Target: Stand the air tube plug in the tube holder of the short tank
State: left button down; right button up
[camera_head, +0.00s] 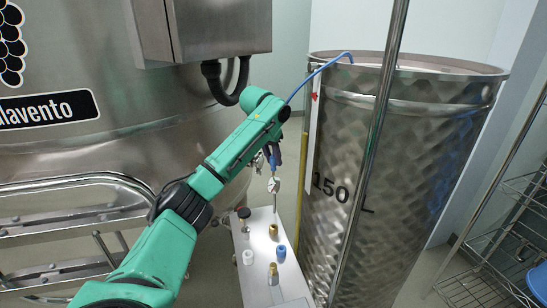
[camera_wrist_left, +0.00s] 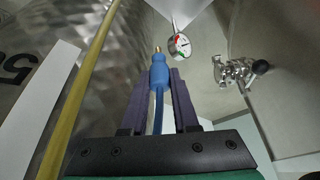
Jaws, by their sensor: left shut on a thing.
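The blue air tube plug (camera_wrist_left: 159,72) with a brass tip shows between the purple fingers of my left gripper (camera_wrist_left: 160,85) in the wrist view. My left gripper (camera_head: 272,156) is shut on it; in the head view the blue plug (camera_head: 273,161) shows just below the fingers. A blue tube (camera_head: 318,72) runs from near my gripper over the rim of the patterned steel tank marked 150 L (camera_head: 410,150). My gripper is at the left of this tank. I cannot make out which part is the tube holder. My right gripper is not in view.
A pressure gauge (camera_head: 273,185) stands over a white panel (camera_head: 262,288) bearing brass, white and blue fittings. A steel pole (camera_head: 384,90) crosses in front of the tank. A large steel vat (camera_head: 80,150) fills the left. A wire rack (camera_head: 510,230) stands at right.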

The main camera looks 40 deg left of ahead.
pick_arm(q)
jog(key=shift+r+p, duration=0.8)
jog(key=shift+p, duration=0.35)
jog(key=m+h+p, duration=0.1)
jog(key=m+p, duration=0.2)
jog(key=p, duration=0.1)
jog(key=shift+m, duration=0.4)
jog(key=m+h+p, duration=0.2)
jog(key=m+p, duration=0.1)
jog(key=p, duration=0.2)
jog(key=shift+r+m+g, duration=0.1)
jog(key=shift+m+g, duration=0.2)
jog(key=shift+m, duration=0.1)
jog(key=shift+m+p, duration=0.5)
jog(key=shift+p, duration=0.1)
jog(key=shift+f, duration=0.2)
